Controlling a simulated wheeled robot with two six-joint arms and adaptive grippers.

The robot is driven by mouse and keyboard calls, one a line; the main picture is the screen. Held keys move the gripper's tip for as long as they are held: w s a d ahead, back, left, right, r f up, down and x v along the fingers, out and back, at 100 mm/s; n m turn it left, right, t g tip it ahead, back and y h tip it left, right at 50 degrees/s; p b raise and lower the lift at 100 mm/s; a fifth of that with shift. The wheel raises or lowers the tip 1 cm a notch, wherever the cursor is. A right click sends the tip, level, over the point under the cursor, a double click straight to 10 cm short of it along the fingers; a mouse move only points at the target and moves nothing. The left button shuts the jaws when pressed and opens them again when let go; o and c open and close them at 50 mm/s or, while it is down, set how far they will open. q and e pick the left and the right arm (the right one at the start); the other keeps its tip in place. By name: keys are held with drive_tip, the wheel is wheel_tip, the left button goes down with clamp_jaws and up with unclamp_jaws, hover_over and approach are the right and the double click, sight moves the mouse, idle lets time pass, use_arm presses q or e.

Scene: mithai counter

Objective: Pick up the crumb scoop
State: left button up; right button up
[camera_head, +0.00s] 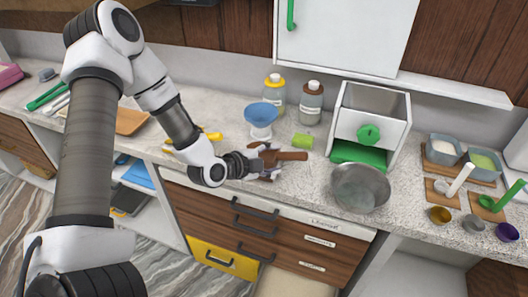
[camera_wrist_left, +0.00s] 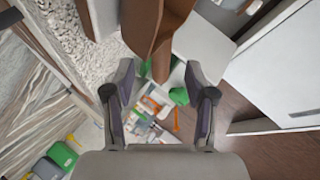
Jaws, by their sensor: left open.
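In the left wrist view the brown piece (camera_wrist_left: 158,32) reaches down from the top edge toward the gap between the open fingertips (camera_wrist_left: 158,76). I cannot tell whether the fingers touch it. My right gripper is not in view.
A steel bowl (camera_head: 360,189) stands to the right at the counter's front edge. A blue funnel-topped stand (camera_head: 261,117), a green cup (camera_head: 302,141) and a white machine with a green knob (camera_head: 369,133) stand behind. Yellow-handled item (camera_head: 208,136) lies left.

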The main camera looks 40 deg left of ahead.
sight(283, 157)
use_arm(q)
drive_tip(key=p+x, duration=0.1)
drive_tip(key=x, duration=0.5)
drive_tip(key=shift+f, duration=0.1)
drive_tip(key=shift+s, duration=0.25)
drive_tip(key=shift+s+a, duration=0.1)
drive_tip(key=shift+a, duration=0.05)
clamp_jaws()
drive_tip(key=shift+r, duration=0.2)
